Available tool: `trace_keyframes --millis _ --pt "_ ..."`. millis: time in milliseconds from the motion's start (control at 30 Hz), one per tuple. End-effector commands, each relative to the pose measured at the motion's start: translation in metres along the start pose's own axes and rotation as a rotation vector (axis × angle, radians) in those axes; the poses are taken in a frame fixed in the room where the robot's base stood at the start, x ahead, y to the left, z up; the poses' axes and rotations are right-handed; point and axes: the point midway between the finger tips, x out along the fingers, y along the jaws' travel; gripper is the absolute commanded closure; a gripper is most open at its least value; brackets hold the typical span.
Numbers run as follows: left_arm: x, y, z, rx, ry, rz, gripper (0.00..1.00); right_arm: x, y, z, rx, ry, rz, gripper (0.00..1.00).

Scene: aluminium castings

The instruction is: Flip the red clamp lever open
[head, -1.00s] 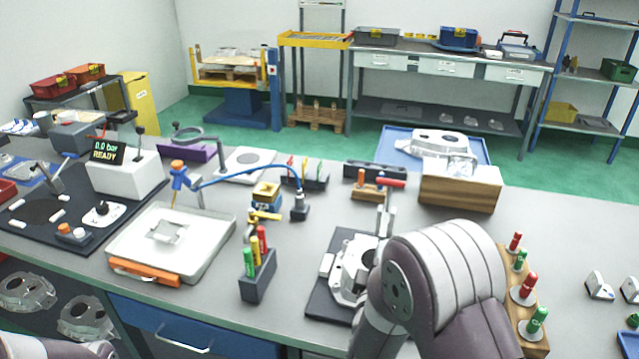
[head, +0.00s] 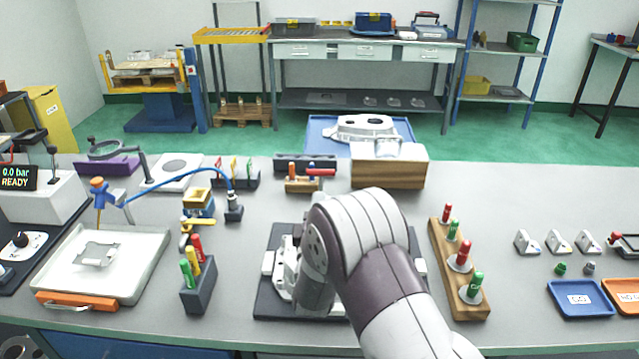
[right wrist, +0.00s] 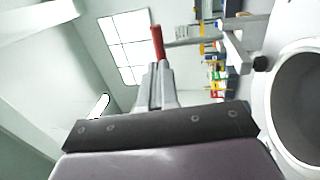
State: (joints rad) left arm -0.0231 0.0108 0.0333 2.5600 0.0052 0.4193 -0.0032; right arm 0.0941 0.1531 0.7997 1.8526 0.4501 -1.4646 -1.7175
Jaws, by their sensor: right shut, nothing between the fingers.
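The red lever handle (head: 320,172) of the clamp shows just above my right arm in the head view, lying roughly sideways. The clamp's base plate (head: 262,300) is dark and carries a pale metal casting (head: 282,272); my right arm covers much of both. In the right wrist view the red handle (right wrist: 157,42) stands just beyond my right gripper's fingertips (right wrist: 160,68). The fingers are shut with nothing between them; whether they touch the lever I cannot tell. My right gripper is hidden behind its arm in the head view. My left gripper is out of view.
A wooden block with red and green gauges (head: 460,265) stands right of my right arm. A dark holder with coloured markers (head: 199,290) stands left of the clamp. A wooden box (head: 390,172) is behind it. The bench between holder and clamp is clear.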

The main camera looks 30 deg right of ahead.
Motion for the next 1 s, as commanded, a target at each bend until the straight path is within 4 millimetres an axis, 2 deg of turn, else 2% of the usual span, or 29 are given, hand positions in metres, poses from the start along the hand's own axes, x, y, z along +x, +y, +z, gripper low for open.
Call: trace_keyframes --millis 100,333,767,1000 --pt "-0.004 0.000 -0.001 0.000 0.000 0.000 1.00 0.024 0.002 0.001 0.000 -0.002 0.002 1.00" --pt "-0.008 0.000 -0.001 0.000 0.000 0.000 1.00 0.052 0.001 0.000 0.000 -0.001 0.001 1.00" --pt "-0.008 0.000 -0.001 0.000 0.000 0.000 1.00 0.056 0.000 0.000 0.000 0.001 -0.001 1.00" --pt "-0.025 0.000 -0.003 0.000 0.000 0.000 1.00 0.062 0.007 0.000 0.000 0.000 -0.043 1.00"
